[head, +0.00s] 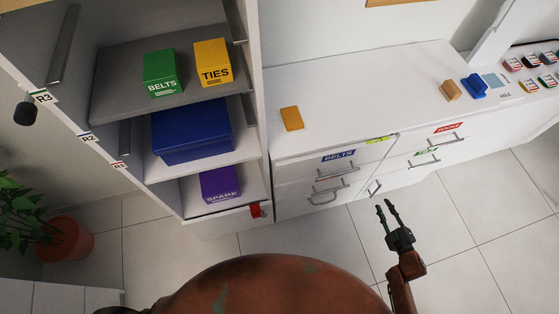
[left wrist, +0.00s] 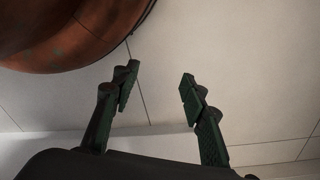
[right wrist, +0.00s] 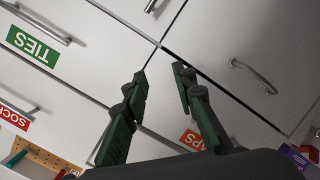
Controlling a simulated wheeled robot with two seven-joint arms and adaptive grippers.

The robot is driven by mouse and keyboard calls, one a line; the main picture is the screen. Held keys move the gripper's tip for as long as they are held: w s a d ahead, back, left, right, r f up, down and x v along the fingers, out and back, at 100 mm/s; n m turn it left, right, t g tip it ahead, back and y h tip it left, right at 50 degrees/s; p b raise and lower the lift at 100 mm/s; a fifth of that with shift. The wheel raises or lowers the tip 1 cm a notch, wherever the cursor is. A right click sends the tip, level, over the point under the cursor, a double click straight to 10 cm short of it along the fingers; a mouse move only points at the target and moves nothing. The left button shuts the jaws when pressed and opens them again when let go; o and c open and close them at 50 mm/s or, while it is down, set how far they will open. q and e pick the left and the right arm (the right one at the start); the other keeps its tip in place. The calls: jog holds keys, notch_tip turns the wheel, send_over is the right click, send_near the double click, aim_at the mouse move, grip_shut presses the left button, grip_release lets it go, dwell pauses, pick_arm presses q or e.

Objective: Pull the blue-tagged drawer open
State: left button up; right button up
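The blue tag reading BELTS (head: 338,156) is on the upper front of the left part of the white drawer unit (head: 300,155). A bar handle (head: 331,174) sits just below the tag, and that drawer looks shut. My right gripper (head: 386,205) is open and empty, in front of the unit and to the right of the blue tag, apart from the handles. It also shows open in the right wrist view (right wrist: 160,80), facing drawer fronts; no blue tag shows there. My left gripper (left wrist: 160,74) is open and empty above the floor; the head view does not show it.
Other drawers carry red (head: 449,127), green (right wrist: 33,46) and orange (right wrist: 192,139) tags. An open wardrobe with boxes, including a blue box (head: 191,132), stands left of the unit. Tiled floor (head: 460,210) in front is clear.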

jog(key=w+a+r+n+y+b, duration=0.5)
jog(key=a+r+n+y, duration=0.15)
jog(key=r, duration=0.25)
pick_arm(q)
jog(key=w+d+r+b, duration=0.2)
jog(key=w+r+b, duration=0.3)
jog(key=r, duration=0.5)
pick_arm(e)
jog(key=n+g+y, duration=0.6)
jog(key=n+y, duration=0.1)
jog(key=n, duration=0.6)
send_near(340, 174)
jog(key=w+a, duration=0.2)
pick_arm(q)
jog(key=shift+t+h, duration=0.7)
jog(key=shift+t, duration=0.1)
jog(key=shift+w+d+f+b, duration=1.2)
jog(key=shift+w+f, duration=0.1)
jog(key=shift+f, duration=0.15)
pick_arm(e)
jog(key=shift+g+y, duration=0.25)
jog(key=shift+g, duration=0.05)
jog(key=shift+s+x, duration=0.15)
jog(key=shift+x, duration=1.7)
jog(key=shift+s+x, duration=0.1)
jog(key=shift+x, duration=1.75)
jog(key=shift+a+f, duration=0.15)
jog(key=shift+f, duration=0.05)
jog(key=shift+c, duration=0.4)
grip_shut()
